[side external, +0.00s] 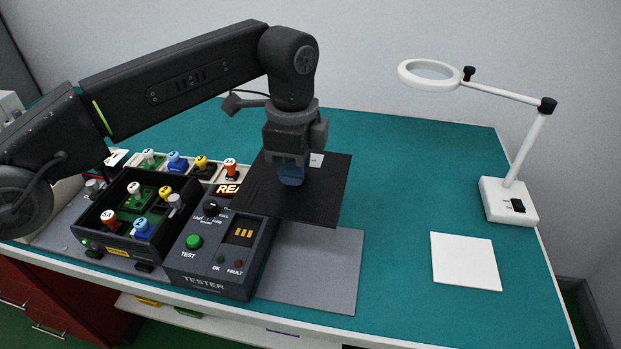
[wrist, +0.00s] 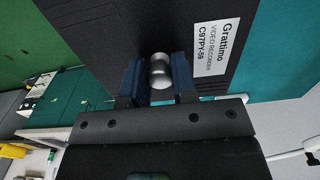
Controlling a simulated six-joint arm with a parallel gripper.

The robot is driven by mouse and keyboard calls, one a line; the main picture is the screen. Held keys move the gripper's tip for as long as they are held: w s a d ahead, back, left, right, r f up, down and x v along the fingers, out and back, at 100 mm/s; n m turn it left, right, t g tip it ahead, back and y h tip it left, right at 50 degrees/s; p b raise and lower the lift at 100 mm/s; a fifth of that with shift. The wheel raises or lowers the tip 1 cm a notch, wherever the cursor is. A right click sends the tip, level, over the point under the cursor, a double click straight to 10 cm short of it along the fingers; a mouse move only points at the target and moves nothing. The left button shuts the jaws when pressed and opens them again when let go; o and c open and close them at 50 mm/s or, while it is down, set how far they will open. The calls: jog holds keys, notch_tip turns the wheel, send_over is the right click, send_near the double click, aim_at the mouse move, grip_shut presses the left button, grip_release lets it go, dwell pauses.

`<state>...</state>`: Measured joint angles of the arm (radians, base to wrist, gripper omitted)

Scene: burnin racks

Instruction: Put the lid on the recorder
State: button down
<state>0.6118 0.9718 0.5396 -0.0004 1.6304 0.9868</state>
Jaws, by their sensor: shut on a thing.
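My gripper (side external: 290,182) points down with blue fingers shut on the silver knob (wrist: 159,66) of the lid. The lid is a flat black panel (side external: 328,190); it fills the upper middle of the wrist view (wrist: 120,30). A white label (wrist: 215,45) on it reads "Grattimo VIDEO RECORDER C97PY-59". In the side view the lid looks tilted and held above the bench, behind and right of the tester and partly over the grey mat.
A tester (side external: 215,265) with a green button stands at the front beside the grey mat (side external: 315,270). Left of it is a black tray (side external: 95,240) with several numbered coloured parts; more stand in a row behind. A magnifier lamp (side external: 508,203) and white pad (side external: 465,262) are at the right.

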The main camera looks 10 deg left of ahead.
jog(key=w+a+r, duration=0.1)
jog(key=w+a, duration=0.1)
jog(key=a, duration=0.8)
jog(key=w+a, duration=0.2)
jog(key=a, duration=0.8)
jog(key=s+a+f, duration=0.1)
jog(key=s+a, duration=0.2)
jog(key=a, duration=0.4)
jog(key=s+a, duration=0.3)
jog(key=a, duration=0.4)
jog(key=shift+w+d+f, duration=0.1)
jog(key=shift+f, duration=1.5)
jog(key=shift+w+d+f, duration=0.15)
jog(key=shift+f, duration=1.5)
jog(key=shift+w+d+f, duration=0.1)
jog(key=shift+f, duration=1.5)
jog(key=shift+f, duration=0.5)
jog(key=c, duration=0.8)
grip_release()
jog(key=shift+c, duration=0.2)
